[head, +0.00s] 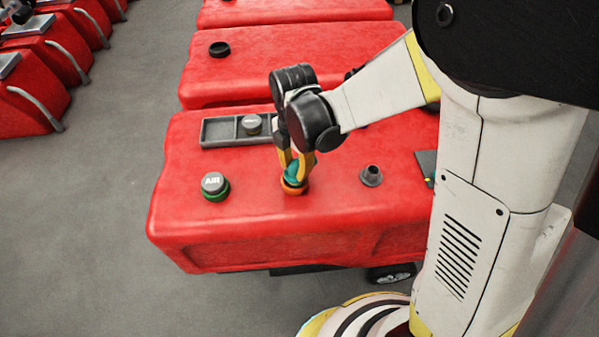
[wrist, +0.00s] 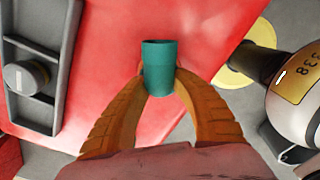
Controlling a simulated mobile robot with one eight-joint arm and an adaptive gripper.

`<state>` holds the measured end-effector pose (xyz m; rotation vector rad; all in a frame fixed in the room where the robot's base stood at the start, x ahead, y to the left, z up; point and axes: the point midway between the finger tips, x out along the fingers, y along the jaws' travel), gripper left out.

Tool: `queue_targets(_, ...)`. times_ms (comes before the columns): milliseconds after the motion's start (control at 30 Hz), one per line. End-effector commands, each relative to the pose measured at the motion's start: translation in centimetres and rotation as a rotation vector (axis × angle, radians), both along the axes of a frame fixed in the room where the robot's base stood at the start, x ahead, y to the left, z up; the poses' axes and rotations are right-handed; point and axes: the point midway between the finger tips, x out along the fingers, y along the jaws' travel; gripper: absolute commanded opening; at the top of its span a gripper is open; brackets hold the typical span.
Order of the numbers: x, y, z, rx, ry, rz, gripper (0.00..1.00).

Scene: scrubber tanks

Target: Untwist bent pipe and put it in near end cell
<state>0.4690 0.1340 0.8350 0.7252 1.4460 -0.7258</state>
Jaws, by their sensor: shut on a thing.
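The bent pipe (head: 293,171) is a teal piece standing at an orange collar (head: 293,187) on the red tank top. My gripper (head: 294,174) points down with its yellow fingers shut on the pipe. In the wrist view the teal pipe (wrist: 158,62) shows between the fingertips (wrist: 161,82). Whether it is still seated in the collar cannot be told. A grey tray (head: 217,145) with cells lies behind and left of my gripper. Its left cell looks empty, the middle one holds a grey cap (head: 252,122), and my gripper partly hides the right end.
A grey cap marked AIR with a green ring (head: 214,187) stands left of the pipe. A grey fitting (head: 371,175) stands to its right. More red tanks (head: 290,65) stand behind. The tank top's front left is clear.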

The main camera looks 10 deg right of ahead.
Motion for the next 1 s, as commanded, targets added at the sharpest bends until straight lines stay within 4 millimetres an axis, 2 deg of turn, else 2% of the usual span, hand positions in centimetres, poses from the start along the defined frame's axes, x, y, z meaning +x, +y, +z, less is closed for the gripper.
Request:
queue_targets(567, 0.0, 0.0, 0.5, 0.000, 0.000, 0.000, 0.00)
queue_targets(1000, 0.0, 0.0, 2.8, 0.000, 0.000, 0.000, 0.00)
